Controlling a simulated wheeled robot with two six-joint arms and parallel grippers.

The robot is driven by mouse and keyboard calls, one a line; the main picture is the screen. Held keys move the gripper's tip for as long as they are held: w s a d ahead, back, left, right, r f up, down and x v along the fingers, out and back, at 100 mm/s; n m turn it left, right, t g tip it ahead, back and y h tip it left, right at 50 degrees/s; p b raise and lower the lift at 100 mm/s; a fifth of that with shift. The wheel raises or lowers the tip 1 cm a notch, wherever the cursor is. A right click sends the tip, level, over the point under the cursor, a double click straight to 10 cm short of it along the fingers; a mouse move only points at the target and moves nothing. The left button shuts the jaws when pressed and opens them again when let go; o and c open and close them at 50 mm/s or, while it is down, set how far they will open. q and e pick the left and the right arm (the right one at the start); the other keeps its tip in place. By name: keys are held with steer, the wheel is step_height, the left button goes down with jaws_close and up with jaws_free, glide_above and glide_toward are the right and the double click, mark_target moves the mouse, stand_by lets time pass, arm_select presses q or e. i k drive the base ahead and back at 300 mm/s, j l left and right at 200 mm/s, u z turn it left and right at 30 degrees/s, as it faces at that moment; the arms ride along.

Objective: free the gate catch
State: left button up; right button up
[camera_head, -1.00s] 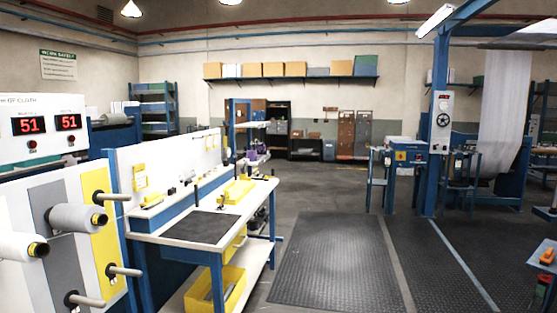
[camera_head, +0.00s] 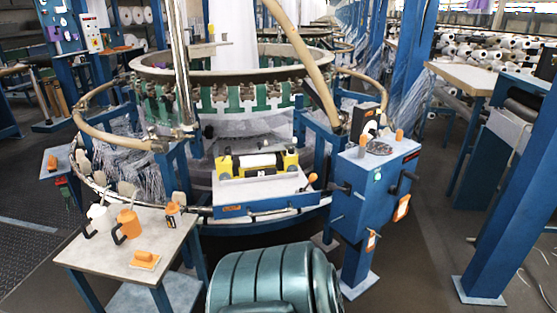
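The circular loom (camera_head: 222,67) stands in the middle of the view, with a round guard rail at its front. A low blue gate section (camera_head: 265,208) with an orange label closes the front of the rail. An orange-knobbed lever (camera_head: 311,179) sits near the gate's right end, beside the blue control box (camera_head: 374,185). It may be the gate catch; I cannot tell its exact state. The gate appears shut. Neither of my grippers is in view.
A large teal ribbed object (camera_head: 274,282) stands in front of the gate. A blue post (camera_head: 515,190) rises at right. Dark floor lies open between control box and post.

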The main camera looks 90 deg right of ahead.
mark_target(312, 179)
steer(key=z, duration=3.05)
